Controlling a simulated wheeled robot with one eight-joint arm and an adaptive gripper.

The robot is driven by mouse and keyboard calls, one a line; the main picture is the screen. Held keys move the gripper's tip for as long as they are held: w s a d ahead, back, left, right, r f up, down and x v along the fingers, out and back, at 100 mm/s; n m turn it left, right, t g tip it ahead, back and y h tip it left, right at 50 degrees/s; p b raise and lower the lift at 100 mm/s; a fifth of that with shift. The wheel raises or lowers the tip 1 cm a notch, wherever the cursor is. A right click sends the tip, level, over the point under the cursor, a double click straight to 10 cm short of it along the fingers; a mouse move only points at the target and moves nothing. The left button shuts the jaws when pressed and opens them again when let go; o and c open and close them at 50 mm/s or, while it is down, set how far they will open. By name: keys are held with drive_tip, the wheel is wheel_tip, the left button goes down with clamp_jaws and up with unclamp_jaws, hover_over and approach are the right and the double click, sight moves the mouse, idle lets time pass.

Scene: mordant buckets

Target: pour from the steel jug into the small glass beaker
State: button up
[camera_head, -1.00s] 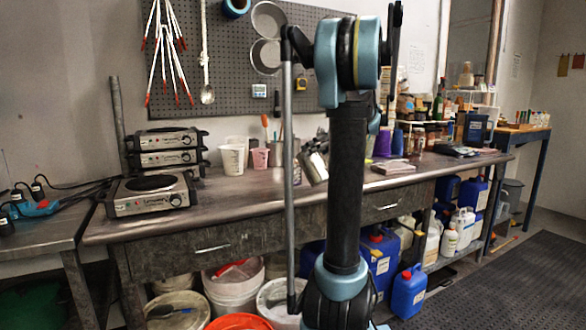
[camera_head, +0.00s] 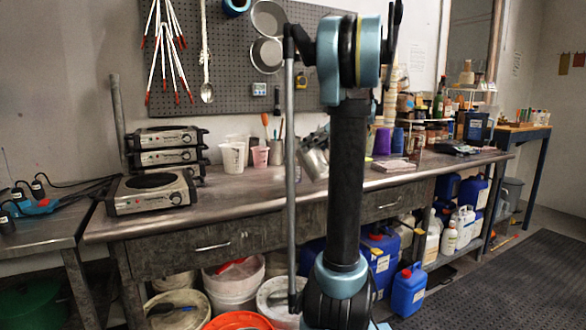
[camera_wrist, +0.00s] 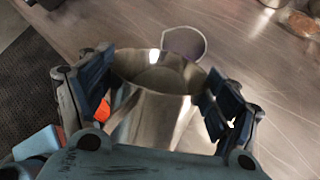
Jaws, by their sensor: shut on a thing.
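The steel jug (camera_wrist: 150,118) is held between the two fingers of my gripper (camera_wrist: 158,88) in the wrist view, its open mouth facing the camera. In the head view the jug (camera_head: 314,164) is tilted above the bench, just left of my arm. Just beyond the jug's lip in the wrist view is a round, grey-violet shape with a pale rim (camera_wrist: 184,42), partly hidden by the jug. It may be the small glass beaker, but I cannot tell for sure. No liquid stream shows. My arm hides part of the bench in the head view.
The bench front between hot plates and jug is clear.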

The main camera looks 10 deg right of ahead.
sight(318, 159)
drive_tip(key=shift+w+a+r+g+h+p, duration=0.3)
drive_tip(key=shift+w+r+g+h+p, duration=0.1)
drive_tip(key=shift+g+p, duration=0.25)
idle(0.9)
drive_tip(key=shift+w+a+r+m+g+h+p, duration=0.15)
drive_tip(key=shift+w+r+m+g+h+p, duration=0.2)
drive_tip(key=shift+p, duration=1.35)
idle(2.2)
drive_tip(key=shift+s, duration=0.15)
